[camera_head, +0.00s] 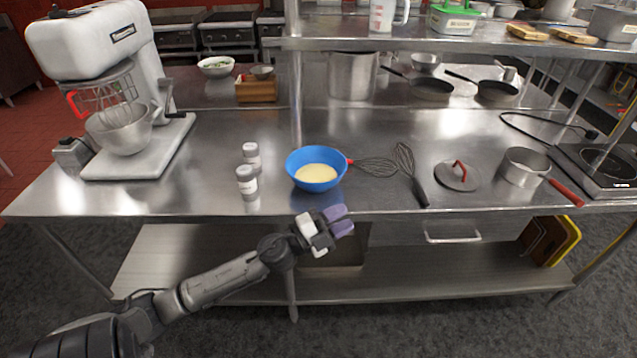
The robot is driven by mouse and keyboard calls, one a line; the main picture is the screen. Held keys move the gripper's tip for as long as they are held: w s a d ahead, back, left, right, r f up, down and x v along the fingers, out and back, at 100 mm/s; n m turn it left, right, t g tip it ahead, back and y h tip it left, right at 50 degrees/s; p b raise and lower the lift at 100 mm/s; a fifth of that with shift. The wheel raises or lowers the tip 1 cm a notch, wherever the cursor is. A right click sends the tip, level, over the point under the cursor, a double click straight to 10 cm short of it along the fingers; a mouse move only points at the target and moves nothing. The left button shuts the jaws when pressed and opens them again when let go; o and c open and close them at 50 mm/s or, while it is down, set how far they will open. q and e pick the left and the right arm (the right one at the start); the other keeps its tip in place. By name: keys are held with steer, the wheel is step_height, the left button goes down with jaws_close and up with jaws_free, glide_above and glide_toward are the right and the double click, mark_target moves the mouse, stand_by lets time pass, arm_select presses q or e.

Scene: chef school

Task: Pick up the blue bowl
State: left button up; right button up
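The blue bowl (298,161) stands upright on the steel table near its front edge, in the middle of the picture. It holds a pale yellow content. My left gripper (340,220) is in front of the table edge, just below and to the right of the bowl in the picture. It looks apart from the bowl, with nothing seen in it. Its purple fingers are small in view, and the gap between them is unclear. My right gripper is not in view.
Two white-capped jars (247,183) stand left of the bowl. A second whisk (412,178), a lid (457,177) and a saucepan (524,168) are to the right. A white stand mixer (100,45) fills the left end. An upper shelf (450,42) runs behind.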

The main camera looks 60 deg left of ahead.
arm_select(q)
steer(key=w+a+m+g+h+b, duration=0.25)
steer(key=m+g+h, duration=0.2)
steer(key=m, duration=0.35)
steer(key=g+y+b, duration=0.4)
steer(key=g+y, duration=0.5)
steer(key=g, duration=0.1)
glide_toward(291, 169)
steer(key=x, duration=0.3)
steer(key=b+x, duration=0.1)
steer(key=x, duration=0.1)
steer(key=b+x, duration=0.1)
steer(key=x, duration=0.2)
steer(key=shift+d+f, duration=0.25)
steer(key=shift+f, duration=0.15)
steer(key=shift+w+a+f, duration=0.15)
steer(key=shift+w+f, duration=0.2)
steer(key=shift+f, duration=0.15)
